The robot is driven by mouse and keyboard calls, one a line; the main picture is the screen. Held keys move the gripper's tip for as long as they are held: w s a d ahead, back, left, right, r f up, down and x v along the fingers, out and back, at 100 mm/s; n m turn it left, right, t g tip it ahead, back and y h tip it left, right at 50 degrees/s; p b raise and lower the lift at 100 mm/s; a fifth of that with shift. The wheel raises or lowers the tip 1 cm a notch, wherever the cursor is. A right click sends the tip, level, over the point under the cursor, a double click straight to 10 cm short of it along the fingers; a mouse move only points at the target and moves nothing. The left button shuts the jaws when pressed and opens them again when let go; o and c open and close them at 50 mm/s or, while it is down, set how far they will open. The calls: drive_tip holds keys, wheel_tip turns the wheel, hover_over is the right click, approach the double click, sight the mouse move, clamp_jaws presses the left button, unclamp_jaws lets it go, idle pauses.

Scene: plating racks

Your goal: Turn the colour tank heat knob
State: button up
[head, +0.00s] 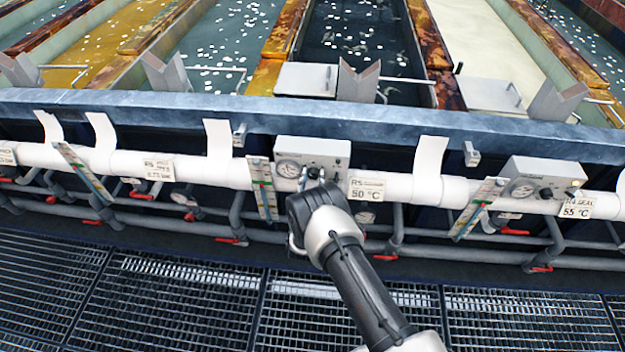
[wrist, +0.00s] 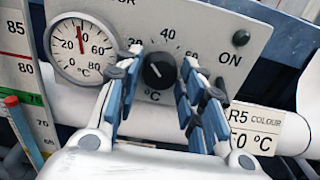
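The R5 colour control box (head: 325,152) is a pale grey panel on the white pipe. In the wrist view its black round heat knob (wrist: 159,71) sits mid-panel under a scale with 40 at the top. The knob's pointer setting is hard to read. My gripper (wrist: 160,68) is open, with one blue-padded finger on each side of the knob and gaps visible between; contact is not visible. In the head view my gripper (head: 313,178) is at the box front and hides the knob. The round gauge (wrist: 82,47) left of the knob has its red needle near 40.
A label plate (wrist: 255,130) reading R5 colour, 50 °C hangs right of the knob. A colour-striped level gauge (head: 263,188) stands left of the box. Another control box (head: 541,180) is on the right. Red-handled valves (head: 385,257) and grating (head: 340,310) lie below.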

drive_tip(key=c, duration=0.6)
drive_tip(key=shift+f+m, duration=0.1)
drive_tip(key=shift+m, duration=0.2)
drive_tip(key=m+b, duration=0.3)
drive_tip(key=shift+m, duration=0.3)
drive_tip(key=m+b, duration=0.3)
drive_tip(key=m, duration=0.2)
drive_tip(key=shift+a+m, duration=0.1)
drive_tip(key=shift+m, duration=0.2)
drive_tip(key=m+b, duration=0.3)
drive_tip(key=m, duration=0.3)
drive_tip(key=shift+b, duration=0.3)
drive_tip(key=shift+r+m+b, duration=0.2)
drive_tip(key=shift+m+b, duration=1)
drive_tip(key=shift+m, duration=1.1)
